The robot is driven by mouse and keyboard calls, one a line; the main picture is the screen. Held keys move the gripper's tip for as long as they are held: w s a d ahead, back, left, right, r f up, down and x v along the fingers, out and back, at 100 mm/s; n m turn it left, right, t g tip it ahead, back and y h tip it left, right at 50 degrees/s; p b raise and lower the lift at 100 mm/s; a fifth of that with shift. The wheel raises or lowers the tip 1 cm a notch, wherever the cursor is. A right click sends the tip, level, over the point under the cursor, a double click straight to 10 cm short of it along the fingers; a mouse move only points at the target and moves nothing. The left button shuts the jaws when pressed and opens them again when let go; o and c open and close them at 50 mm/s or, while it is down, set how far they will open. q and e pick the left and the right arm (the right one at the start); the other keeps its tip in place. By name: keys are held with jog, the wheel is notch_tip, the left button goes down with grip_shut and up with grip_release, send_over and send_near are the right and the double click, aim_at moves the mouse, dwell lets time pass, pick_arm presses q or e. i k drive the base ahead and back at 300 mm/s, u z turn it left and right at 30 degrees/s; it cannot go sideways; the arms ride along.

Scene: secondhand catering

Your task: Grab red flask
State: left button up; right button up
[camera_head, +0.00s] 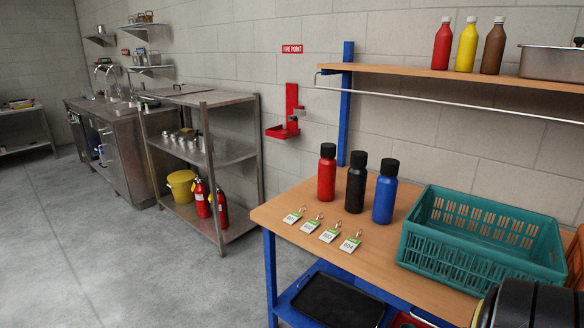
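The red flask (326,180) with a black cap stands upright on the wooden top of a blue-framed workbench (372,258). It is the leftmost of three flasks in a row. A black flask (356,188) stands just to its right, and a blue flask (384,198) stands right of that. The flasks are apart from each other, and nothing covers the red one. Neither of my grippers is in view.
Several numbered tags (331,231) lie in front of the flasks. A teal crate (455,268) stands on the right. Above are a hanging rail (440,97) and a shelf (400,70) with sauce bottles. Dark rounded parts fill the bottom right corner. Open floor lies left.

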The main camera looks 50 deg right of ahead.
aim_at(326, 182)
jog(key=z, duration=0.25)
jog(key=i, duration=1.85)
jog(key=z, duration=1.8)
jog(key=i, duration=0.95)
jog(key=z, duration=0.8)
